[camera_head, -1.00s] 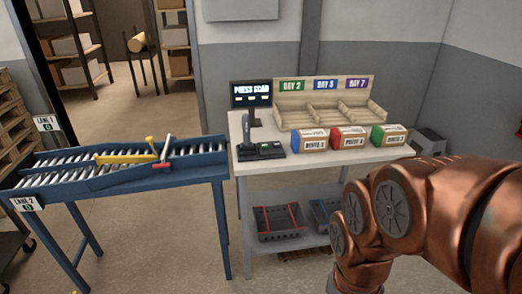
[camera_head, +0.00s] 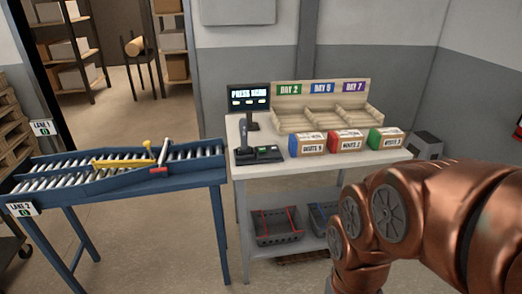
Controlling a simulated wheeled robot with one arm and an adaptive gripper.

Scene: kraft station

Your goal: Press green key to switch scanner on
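A black scanner (camera_head: 243,142) stands upright on the left end of the white table. Beside it is a dark key pad (camera_head: 269,154) with a small green key (camera_head: 264,149). A black screen (camera_head: 248,97) behind them shows lit text, seemingly "PRESS SCAN". My gripper does not show in this view.
Three labelled boxes, blue (camera_head: 307,144), red (camera_head: 346,141) and green (camera_head: 386,139), line the table (camera_head: 330,163). A three-slot wooden rack (camera_head: 320,88) stands behind them. A blue roller conveyor (camera_head: 190,176) with a yellow diverter (camera_head: 122,162) is at left.

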